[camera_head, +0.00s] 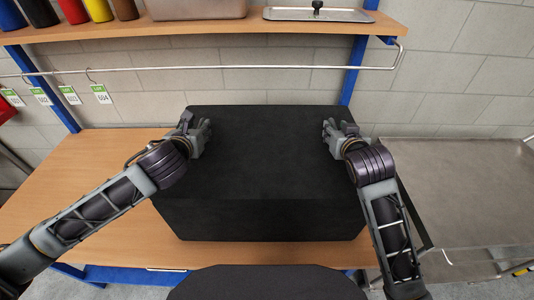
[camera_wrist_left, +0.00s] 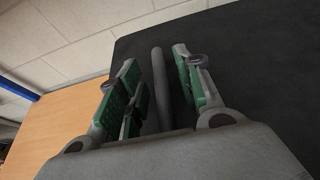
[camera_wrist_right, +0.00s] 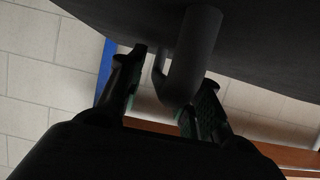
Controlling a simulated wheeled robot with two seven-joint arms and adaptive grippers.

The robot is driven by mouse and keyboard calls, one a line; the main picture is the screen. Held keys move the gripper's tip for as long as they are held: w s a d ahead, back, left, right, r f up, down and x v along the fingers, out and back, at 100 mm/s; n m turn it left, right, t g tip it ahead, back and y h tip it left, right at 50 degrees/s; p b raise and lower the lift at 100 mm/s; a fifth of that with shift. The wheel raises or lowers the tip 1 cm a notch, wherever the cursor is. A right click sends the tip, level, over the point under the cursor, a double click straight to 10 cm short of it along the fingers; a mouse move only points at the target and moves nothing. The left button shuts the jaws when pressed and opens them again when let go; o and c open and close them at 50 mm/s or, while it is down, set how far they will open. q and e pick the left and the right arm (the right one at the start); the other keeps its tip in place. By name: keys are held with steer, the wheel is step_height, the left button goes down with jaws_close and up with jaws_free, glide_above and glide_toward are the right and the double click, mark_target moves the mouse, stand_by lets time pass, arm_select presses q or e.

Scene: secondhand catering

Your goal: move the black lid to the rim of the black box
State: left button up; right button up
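The black box (camera_head: 265,220) stands on the wooden table. Its broad flat top appears to be the black lid (camera_head: 265,150); the seam between them is hard to make out. My left gripper (camera_head: 203,134) is at the lid's left side. In the left wrist view its fingers are spread either side of a grey bar (camera_wrist_left: 161,88), with gaps visible. My right gripper (camera_head: 335,134) is at the lid's right side. In the right wrist view its fingers straddle a dark hooked handle (camera_wrist_right: 193,55) under a dark surface; contact is unclear.
The wooden table (camera_head: 95,190) has clear room left of the box. A grey metal surface (camera_head: 465,190) lies at the right. Behind are a rail (camera_head: 220,68) and a shelf (camera_head: 210,28) holding bottles, a metal pan and a metal lid (camera_head: 318,14).

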arm_select(q)
steer(key=shift+r, duration=4.75)
arm_select(e)
steer(key=shift+r, duration=0.2)
steer(key=shift+r, duration=4.8)
